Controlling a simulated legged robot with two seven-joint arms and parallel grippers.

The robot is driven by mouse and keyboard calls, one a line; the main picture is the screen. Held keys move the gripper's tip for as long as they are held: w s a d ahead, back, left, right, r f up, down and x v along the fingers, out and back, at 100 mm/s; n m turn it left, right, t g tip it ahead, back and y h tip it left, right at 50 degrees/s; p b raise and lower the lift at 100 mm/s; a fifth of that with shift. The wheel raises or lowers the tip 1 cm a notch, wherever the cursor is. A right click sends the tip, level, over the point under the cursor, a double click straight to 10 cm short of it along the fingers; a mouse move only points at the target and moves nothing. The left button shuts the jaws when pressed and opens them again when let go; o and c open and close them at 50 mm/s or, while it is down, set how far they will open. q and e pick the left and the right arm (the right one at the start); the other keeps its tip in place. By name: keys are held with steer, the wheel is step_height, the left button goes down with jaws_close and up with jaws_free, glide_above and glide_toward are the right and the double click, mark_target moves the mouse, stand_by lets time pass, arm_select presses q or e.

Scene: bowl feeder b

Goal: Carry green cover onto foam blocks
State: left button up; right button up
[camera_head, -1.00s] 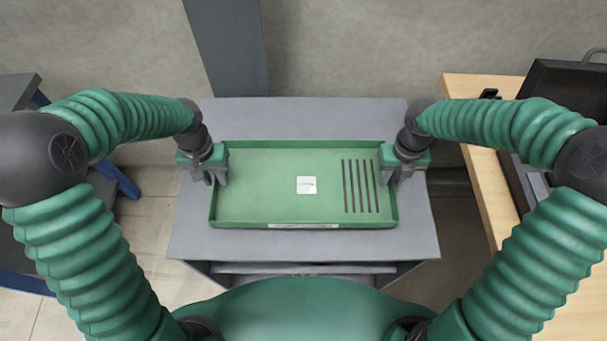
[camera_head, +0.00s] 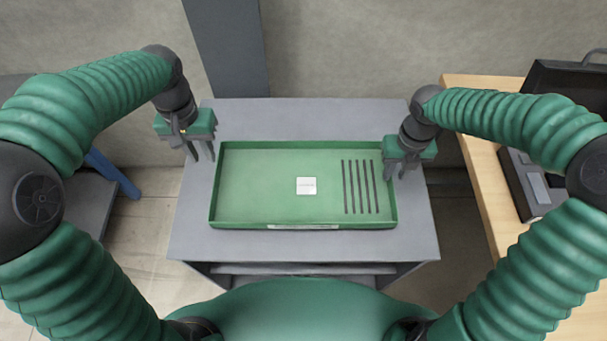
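The green cover (camera_head: 265,205) lies level on the grey table, like a shallow tray with raised walls, dark slots at its right and a white label in the middle. My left gripper (camera_head: 202,156) is open and empty, above and left of the cover's left wall, apart from it. My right gripper (camera_head: 395,173) is at the cover's right wall, its fingers pointing down and spread apart. Whether a finger still touches the wall is not clear. No foam blocks can be seen; anything under the cover is hidden.
The grey table (camera_head: 300,115) has bare margins around the cover. A wooden bench (camera_head: 487,190) with a dark case (camera_head: 565,90) stands at the right. A dark post (camera_head: 228,45) stands behind the table. A blue-legged grey stand (camera_head: 85,205) is at the left.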

step_height(320, 180, up, 8)
steer(key=shift+r, duration=0.2)
stand_by(0.3)
